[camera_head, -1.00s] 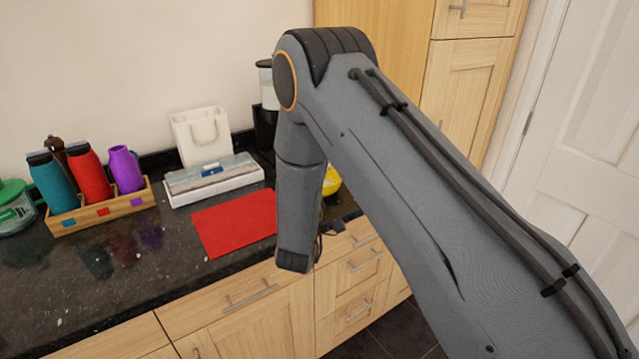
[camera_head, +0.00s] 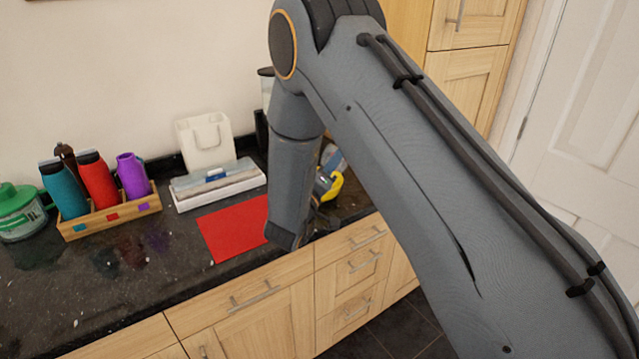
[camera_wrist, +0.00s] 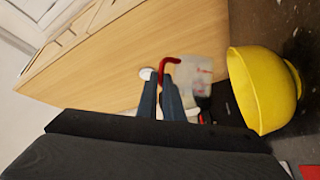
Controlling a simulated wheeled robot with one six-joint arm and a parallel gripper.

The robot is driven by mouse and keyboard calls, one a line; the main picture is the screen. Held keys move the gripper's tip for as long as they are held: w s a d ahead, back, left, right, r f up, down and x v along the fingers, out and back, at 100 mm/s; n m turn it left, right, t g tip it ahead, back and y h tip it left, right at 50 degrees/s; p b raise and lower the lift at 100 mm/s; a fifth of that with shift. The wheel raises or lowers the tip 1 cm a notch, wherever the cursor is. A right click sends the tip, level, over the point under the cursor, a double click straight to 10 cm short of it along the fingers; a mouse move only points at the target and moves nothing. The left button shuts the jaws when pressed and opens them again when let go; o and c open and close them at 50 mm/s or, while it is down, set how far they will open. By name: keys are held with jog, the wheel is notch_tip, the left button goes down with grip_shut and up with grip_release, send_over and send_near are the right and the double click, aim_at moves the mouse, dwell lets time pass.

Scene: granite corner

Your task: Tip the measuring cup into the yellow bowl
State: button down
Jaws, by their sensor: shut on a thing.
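The yellow bowl (camera_wrist: 243,92) is at the right of the wrist view, its rim toward the left of that picture. In the head view the bowl (camera_head: 333,186) is mostly hidden behind my arm. The clear measuring cup (camera_wrist: 200,72), with red markings and a red handle, is beside the bowl's rim in the wrist view. My gripper (camera_wrist: 162,84) is shut on the cup's handle. The cup's tilt and contents are unclear. The head view does not show the gripper clearly.
A red mat (camera_head: 232,227) lies on the dark counter, left of my arm. Behind it are a long box (camera_head: 218,187) and a white bag-like holder (camera_head: 205,140). A wooden rack (camera_head: 110,212) with coloured bottles and a green-lidded jar (camera_head: 20,212) stand left. Bare counter lies in front of the rack.

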jog(key=shift+d+r+m+g, duration=0.1)
jog(key=shift+d+m+g, duration=0.2)
jog(key=shift+m, duration=0.2)
jog(key=m+g+y+p, duration=0.1)
jog(key=m, duration=0.1)
jog(key=d+m+g+y+p, duration=0.1)
jog(key=m+p, duration=0.1)
jog(key=m, duration=0.1)
jog(key=d+f+m+g+y+p, duration=0.1)
jog(key=m+g+p, duration=0.1)
jog(key=shift+w+d+m, duration=0.1)
jog(key=shift+d+m, duration=0.05)
jog(key=shift+m, duration=0.25)
jog(key=shift+f+m+g+y, duration=0.4)
jog(key=shift+f+m+y, duration=0.1)
jog(key=shift+m+y, duration=0.25)
